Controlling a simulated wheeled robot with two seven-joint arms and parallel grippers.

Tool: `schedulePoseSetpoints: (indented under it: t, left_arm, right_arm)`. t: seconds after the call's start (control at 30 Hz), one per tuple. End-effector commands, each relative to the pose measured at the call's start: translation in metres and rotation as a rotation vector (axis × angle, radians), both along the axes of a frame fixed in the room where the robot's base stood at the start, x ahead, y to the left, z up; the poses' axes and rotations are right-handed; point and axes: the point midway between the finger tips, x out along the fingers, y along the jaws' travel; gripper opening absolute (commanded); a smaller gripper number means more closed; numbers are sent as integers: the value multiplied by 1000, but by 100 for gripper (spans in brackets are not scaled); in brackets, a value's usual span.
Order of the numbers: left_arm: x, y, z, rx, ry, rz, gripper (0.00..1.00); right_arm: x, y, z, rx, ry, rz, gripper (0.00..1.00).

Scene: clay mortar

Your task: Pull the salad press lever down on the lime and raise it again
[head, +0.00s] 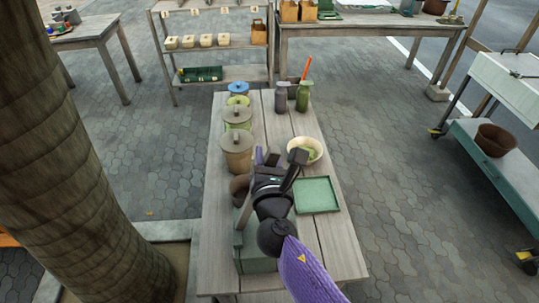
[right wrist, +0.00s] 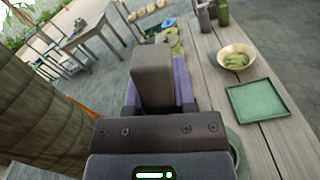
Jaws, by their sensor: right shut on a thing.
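The salad press (head: 256,263) is a green body on the near part of the long wooden table, largely covered by my right arm. My right gripper (head: 267,160) is above the press, its jaws pointing away toward the far end of the table. In the right wrist view, its purple fingers (right wrist: 156,88) are shut on a thick grey-brown bar, the press lever (right wrist: 153,72), whose end stands up between them. The lime cannot be made out; the inside of the press is hidden. My left gripper is not in view.
A brown pot (head: 239,186) stands beside the press. A green tray (head: 317,194) and a cream bowl with greens (head: 302,149) lie to the right. Lidded jars (head: 238,152) line the left edge; bottles (head: 302,96) stand farther back. A tree trunk (head: 75,170) rises at left.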

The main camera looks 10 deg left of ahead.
Motion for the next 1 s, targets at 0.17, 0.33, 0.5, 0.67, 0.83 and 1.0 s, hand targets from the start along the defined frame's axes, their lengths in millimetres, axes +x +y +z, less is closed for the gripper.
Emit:
schedulePoseSetpoints:
  t: [0.17, 0.33, 0.5, 0.67, 0.83, 1.0]
  left_arm:
    - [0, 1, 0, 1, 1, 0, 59]
    - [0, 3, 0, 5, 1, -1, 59]
    - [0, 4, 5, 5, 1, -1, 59]
    - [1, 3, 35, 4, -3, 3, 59]
    - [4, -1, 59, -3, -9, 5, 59]
    - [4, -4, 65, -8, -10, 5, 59]
  right_arm:
    - [-1, 2, 1, 0, -3, 5, 62]
    - [0, 1, 1, 1, -2, 4, 68]
    - [0, 1, 6, 1, -2, 4, 68]
    - [0, 1, 49, 3, -5, 4, 68]
    - [0, 1, 89, 2, -7, 5, 68]
    - [0, 1, 102, 1, -4, 5, 68]
